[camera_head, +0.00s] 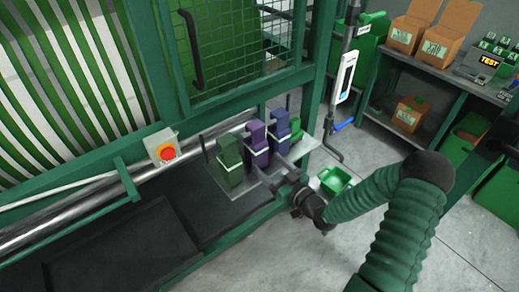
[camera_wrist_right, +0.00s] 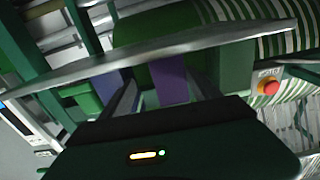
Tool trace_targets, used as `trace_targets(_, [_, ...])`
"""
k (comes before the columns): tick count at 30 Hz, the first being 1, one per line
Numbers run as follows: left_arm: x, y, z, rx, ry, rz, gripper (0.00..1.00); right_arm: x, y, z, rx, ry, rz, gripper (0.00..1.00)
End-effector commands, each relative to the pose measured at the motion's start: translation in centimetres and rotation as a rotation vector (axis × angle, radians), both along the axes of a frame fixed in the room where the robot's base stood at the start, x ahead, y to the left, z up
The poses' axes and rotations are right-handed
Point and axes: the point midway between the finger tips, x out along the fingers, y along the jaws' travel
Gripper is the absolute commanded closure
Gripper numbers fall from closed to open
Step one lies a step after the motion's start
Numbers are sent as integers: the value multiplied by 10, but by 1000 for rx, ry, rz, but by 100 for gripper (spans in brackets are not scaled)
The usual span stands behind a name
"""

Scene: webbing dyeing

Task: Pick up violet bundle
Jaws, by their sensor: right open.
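The violet bundle (camera_head: 255,139) stands upright on a small metal shelf (camera_head: 222,184), between a dark green bundle (camera_head: 230,162) and a blue bundle (camera_head: 281,129). A pale band wraps it. My right gripper (camera_head: 270,172) is open at the front of the shelf, its fingers pointing at the violet bundle's lower part. In the right wrist view the violet bundle (camera_wrist_right: 171,80) shows between the two fingers, which look apart from each other. I cannot tell whether they touch it. My left gripper is not in view.
A green bundle (camera_head: 296,131) stands at the shelf's right end. A red stop button (camera_head: 167,152) is on the machine frame to the left. A mesh guard (camera_head: 235,50) rises behind. A green bin (camera_head: 334,181) is below right. A rack with cardboard boxes (camera_head: 434,45) stands at right.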

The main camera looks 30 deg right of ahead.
Motion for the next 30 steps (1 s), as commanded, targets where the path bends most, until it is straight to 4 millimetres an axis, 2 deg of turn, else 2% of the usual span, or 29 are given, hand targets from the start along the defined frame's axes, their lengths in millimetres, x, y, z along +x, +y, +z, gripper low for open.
trace_targets(9, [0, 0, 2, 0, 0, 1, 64, 50, 12, 5, -10, 0, 3, 29])
trace_targets(17, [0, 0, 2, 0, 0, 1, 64, 54, 5, 2, -1, 1, 1, 29])
trace_targets(30, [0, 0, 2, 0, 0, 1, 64, 54, 9, 4, -7, 1, 2, 87])
